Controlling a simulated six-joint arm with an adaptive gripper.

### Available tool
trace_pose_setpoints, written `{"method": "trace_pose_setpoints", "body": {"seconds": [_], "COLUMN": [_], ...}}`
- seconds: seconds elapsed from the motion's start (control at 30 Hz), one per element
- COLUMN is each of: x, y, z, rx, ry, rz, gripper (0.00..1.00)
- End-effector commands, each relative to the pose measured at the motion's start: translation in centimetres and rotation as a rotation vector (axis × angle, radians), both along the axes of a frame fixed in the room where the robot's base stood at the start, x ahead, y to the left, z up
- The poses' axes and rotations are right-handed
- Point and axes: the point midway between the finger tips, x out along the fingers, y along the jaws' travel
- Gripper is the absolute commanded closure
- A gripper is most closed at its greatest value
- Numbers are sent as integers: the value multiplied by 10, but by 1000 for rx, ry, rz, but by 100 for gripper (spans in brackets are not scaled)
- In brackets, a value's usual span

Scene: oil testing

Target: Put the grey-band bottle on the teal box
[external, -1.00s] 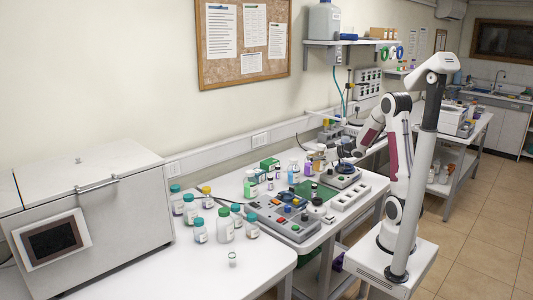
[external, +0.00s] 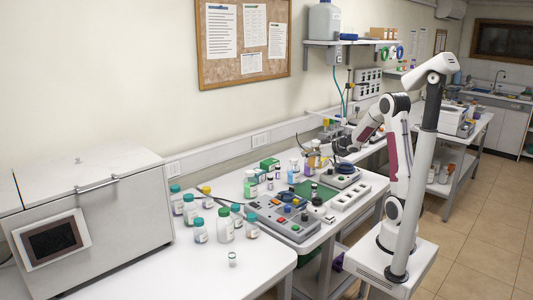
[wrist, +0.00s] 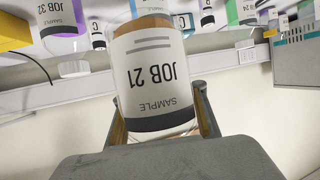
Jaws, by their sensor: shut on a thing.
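My gripper (wrist: 160,105) is shut on the grey-band bottle (wrist: 152,65) in the wrist view, one finger on each side. The bottle has a white label reading "JOB 21 SAMPLE" with a dark grey band, and looks upside down in this view. In the external view my gripper (external: 331,148) is over the back of the bench, with the amber bottle (external: 315,147) small at its tip.
Several bottles (external: 223,226) stand at the left front. Purple- and blue-labelled bottles (external: 308,164) stand near the gripper. A button panel (external: 282,217) and a green mat (external: 303,190) lie between. A shelf (external: 350,42) hangs above.

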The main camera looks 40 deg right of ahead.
Motion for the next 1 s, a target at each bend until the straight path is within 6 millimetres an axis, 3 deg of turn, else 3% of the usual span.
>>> {"method": "trace_pose_setpoints", "body": {"seconds": [0.7, 1.0], "x": [94, 132], "y": [61, 87], "z": [83, 109], "rx": [-9, -17], "ry": [25, 42], "rz": [127, 131], "gripper": [100, 100]}}
